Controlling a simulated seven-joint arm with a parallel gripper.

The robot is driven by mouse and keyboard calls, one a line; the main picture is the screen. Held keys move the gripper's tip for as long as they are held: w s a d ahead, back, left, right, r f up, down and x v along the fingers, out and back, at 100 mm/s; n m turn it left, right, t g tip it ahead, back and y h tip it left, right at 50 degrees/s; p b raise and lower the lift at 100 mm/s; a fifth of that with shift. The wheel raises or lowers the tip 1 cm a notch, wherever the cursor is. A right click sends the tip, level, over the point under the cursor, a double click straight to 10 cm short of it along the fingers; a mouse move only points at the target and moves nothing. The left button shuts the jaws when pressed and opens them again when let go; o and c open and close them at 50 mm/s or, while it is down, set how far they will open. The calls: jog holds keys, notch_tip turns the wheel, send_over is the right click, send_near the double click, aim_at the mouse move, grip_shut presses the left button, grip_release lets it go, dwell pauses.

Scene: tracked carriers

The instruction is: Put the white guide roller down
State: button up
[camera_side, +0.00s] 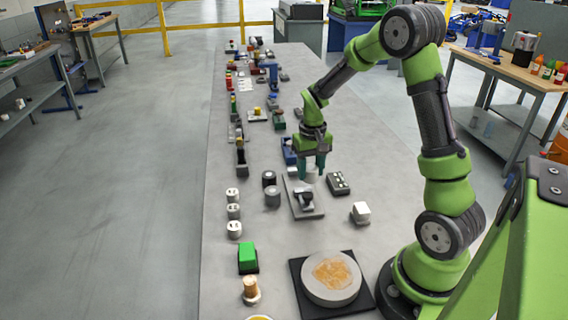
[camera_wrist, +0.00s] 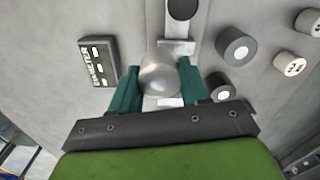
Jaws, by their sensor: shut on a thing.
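My gripper (camera_side: 312,171) has teal fingers pointing down over the middle of the grey table. It is shut on the white guide roller (camera_side: 311,179), which shows pale and shiny between the fingers in the wrist view (camera_wrist: 158,75). Below and near the roller is a grey plate (camera_side: 309,213) carrying a dark fixture (camera_side: 303,198). In the wrist view, light strips of this fixture show beyond and behind the roller, and a dark round part (camera_wrist: 182,8) sits at the top edge. The roller hides part of the fixture. I cannot tell whether the roller touches it.
A dark box with several light keys (camera_side: 338,184) lies right of the plate. Two dark rollers (camera_side: 272,197) and several white ones (camera_side: 233,212) stand to the left.

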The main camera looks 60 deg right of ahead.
send_over(298, 180)
jog(key=shift+s+a+f, duration=0.15)
jog(key=shift+f, duration=0.1)
jog(key=shift+w+f, duration=0.2)
jog(key=shift+w, duration=0.05)
jog(key=shift+f, duration=1.55)
jog(key=shift+f, duration=0.2)
jog(key=o, duration=1.2)
jog(key=shift+s, duration=0.1)
jog(key=shift+r, duration=0.15)
